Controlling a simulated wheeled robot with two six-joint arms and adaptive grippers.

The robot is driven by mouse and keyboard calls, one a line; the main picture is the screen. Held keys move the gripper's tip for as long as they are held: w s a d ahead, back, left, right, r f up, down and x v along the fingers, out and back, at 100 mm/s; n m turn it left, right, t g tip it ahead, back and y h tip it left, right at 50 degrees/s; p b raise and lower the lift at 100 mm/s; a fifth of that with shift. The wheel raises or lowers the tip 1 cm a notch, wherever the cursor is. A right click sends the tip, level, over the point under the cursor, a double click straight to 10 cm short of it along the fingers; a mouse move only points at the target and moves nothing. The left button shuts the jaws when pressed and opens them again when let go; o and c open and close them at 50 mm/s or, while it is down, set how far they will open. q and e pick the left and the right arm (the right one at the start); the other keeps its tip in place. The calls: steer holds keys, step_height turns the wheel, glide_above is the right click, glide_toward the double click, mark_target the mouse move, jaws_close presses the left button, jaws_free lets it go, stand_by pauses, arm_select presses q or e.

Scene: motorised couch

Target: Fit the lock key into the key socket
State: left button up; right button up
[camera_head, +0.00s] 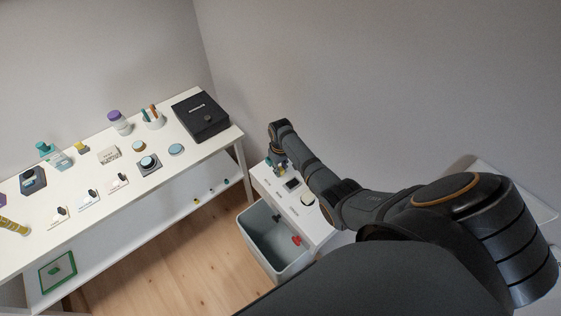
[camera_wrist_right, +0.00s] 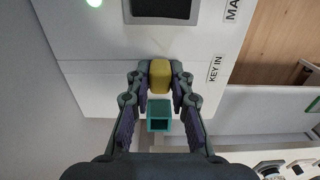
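My right gripper (camera_wrist_right: 160,77) has its fingertips on both sides of a yellow block, which I take for the lock key (camera_wrist_right: 160,80). It appears held between them over the white panel, near the "KEY IN" label. Just below the block in the right wrist view is a teal hollow square piece (camera_wrist_right: 159,107) with a dark opening, which looks like the key socket. I cannot tell whether the two touch. In the head view my right gripper (camera_head: 279,167) is low over the panel, small and partly hidden by my arm. My left gripper is not in view.
The white panel (camera_head: 266,186) carries a dark screen (camera_head: 292,183) and a round pale button (camera_head: 307,199). A grey bin (camera_head: 252,220) with a red item stands in front. A long white table (camera_head: 110,188) with many small objects and a black box (camera_head: 200,112) is at left.

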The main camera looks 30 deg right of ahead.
mark_target(281, 168)
steer(key=o, duration=0.4)
step_height(281, 168, up, 12)
steer(key=shift+r, duration=0.1)
stand_by(0.3)
stand_by(0.5)
